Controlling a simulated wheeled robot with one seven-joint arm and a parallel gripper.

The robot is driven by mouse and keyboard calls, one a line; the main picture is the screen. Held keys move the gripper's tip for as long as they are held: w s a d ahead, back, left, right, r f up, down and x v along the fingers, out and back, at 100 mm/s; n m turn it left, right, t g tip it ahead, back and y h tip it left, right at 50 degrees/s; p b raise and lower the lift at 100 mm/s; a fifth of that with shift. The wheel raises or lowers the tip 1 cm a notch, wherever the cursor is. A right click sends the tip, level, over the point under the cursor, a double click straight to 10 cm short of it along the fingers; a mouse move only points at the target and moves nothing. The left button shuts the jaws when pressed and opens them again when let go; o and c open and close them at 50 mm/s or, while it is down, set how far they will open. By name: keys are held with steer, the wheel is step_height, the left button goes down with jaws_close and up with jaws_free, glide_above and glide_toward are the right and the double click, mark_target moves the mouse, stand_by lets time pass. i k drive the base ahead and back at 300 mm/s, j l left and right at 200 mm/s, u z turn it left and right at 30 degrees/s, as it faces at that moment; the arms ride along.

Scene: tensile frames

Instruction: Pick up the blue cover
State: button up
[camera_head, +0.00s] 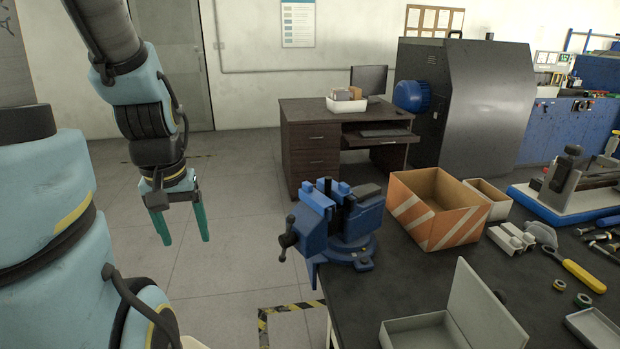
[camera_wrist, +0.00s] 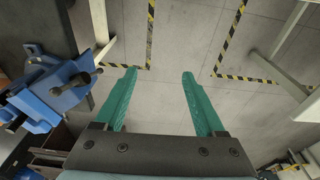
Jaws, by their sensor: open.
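A blue bench vise (camera_head: 312,238) stands at the near left corner of the dark workbench. Brighter blue pieces (camera_head: 316,198) sit on top at its jaws; I cannot tell for certain whether one of them is the blue cover. My gripper (camera_head: 186,240) has two green fingers, hangs pointing down over the floor left of the vise, and is open and empty. In the wrist view, the gripper (camera_wrist: 159,73) has bare floor between its fingers, and the vise (camera_wrist: 38,102) is at the left, apart from the fingers.
An orange-and-white striped box (camera_head: 455,232) stands right of the vise, with a small white box (camera_head: 489,197) behind it. An open grey case (camera_head: 430,333) is at the bench's front. Tools, including a yellow-handled one (camera_head: 583,276), lie at right. The floor around my gripper is clear.

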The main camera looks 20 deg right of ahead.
mark_target(340, 190)
steer(key=i+j+z, duration=0.1)
steer(key=i+z, duration=0.2)
steer(key=i, duration=0.15)
steer(key=i+j+z, duration=0.15)
steer(key=i+z, duration=0.15)
steer(key=i, duration=0.2)
